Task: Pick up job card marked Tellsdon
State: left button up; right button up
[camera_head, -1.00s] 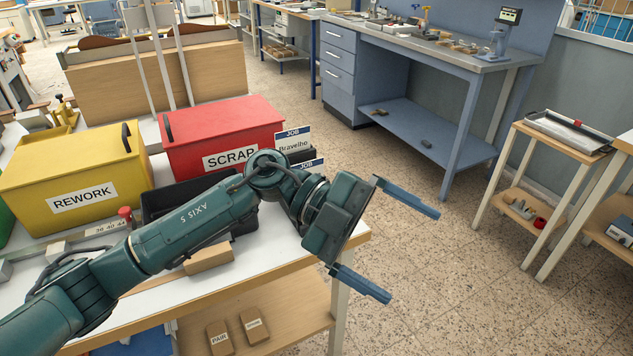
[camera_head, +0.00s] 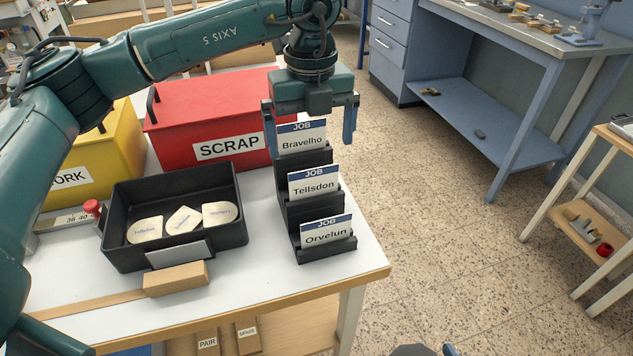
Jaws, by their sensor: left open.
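The Tellsdon job card (camera_head: 314,184), white with a blue JOB band, stands upright in the middle step of a black stepped rack (camera_head: 327,254). The Bravelho card (camera_head: 302,140) stands in the step behind it and the Orvelun card (camera_head: 325,232) in the step in front. My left gripper (camera_head: 310,148) is open and empty, pointing down at the back of the rack. Its fingers appear on either side of the Bravelho card; I cannot tell their exact depth. My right gripper (camera_head: 425,350) barely shows at the bottom edge, mostly cut off.
A black tray (camera_head: 123,213) with several cream labelled pieces lies left of the rack. The red SCRAP box (camera_head: 170,128) and yellow REWORK box (camera_head: 124,133) stand behind. A wooden block (camera_head: 175,279) lies in front of the tray. The white table (camera_head: 270,286) ends just right of the rack.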

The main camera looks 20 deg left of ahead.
aim_at(314, 169)
pick_arm(q)
jog(key=f, duration=0.9)
jog(key=shift+d, duration=0.2)
jog(key=shift+c, duration=0.2)
jog(key=c, duration=0.8)
jog(key=shift+c, duration=0.2)
